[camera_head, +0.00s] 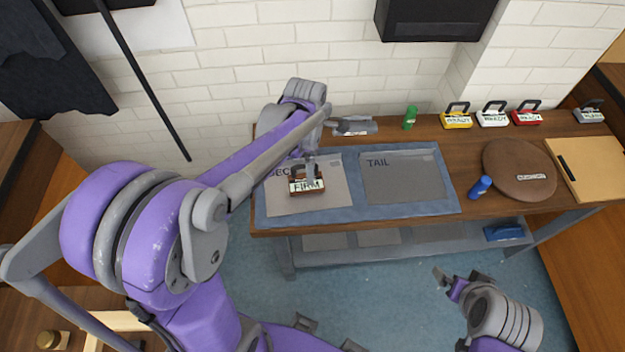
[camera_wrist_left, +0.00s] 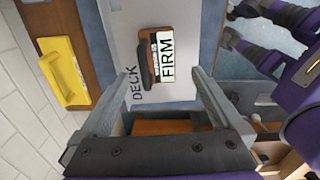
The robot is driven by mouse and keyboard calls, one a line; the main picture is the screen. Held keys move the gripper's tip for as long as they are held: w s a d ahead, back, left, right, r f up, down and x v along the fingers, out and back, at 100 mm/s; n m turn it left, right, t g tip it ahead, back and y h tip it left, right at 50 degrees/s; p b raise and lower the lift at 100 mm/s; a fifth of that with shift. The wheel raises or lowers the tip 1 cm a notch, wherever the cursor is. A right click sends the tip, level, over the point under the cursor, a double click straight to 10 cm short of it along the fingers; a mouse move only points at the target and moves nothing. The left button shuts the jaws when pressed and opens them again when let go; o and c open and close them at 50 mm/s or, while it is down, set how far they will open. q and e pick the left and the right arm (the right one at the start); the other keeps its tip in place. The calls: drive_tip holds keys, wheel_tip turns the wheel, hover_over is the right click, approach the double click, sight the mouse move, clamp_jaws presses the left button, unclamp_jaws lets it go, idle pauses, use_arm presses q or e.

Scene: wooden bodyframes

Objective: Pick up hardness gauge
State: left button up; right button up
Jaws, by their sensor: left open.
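A brown block with a dark handle and a white FIRM label, which looks like the hardness gauge (camera_head: 307,186), rests on the grey DECK panel (camera_head: 330,201) of the blue mat on the workbench. It also shows in the left wrist view (camera_wrist_left: 166,58), ahead of the fingertips. My left gripper (camera_head: 309,160) is just above the gauge in the head view. In the left wrist view my left gripper (camera_wrist_left: 162,78) is open, its two fingers apart with nothing between them. My right gripper (camera_head: 456,276) is open and empty, low in front of the bench.
The TAIL panel (camera_head: 403,175) beside it is empty. A wall is behind.

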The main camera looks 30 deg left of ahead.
sight(298, 185)
use_arm(q)
wheel_tip(298, 185, down, 2)
drive_tip(key=shift+s+f, duration=0.1)
drive_tip(key=shift+f, duration=0.15)
drive_tip(key=f, duration=0.5)
drive_tip(key=shift+w+a+f, duration=0.15)
drive_tip(key=shift+w+f, duration=0.05)
drive_tip(key=shift+f, duration=0.15)
use_arm(e)
drive_tip(key=shift+s+f, duration=0.1)
drive_tip(key=shift+f, duration=0.15)
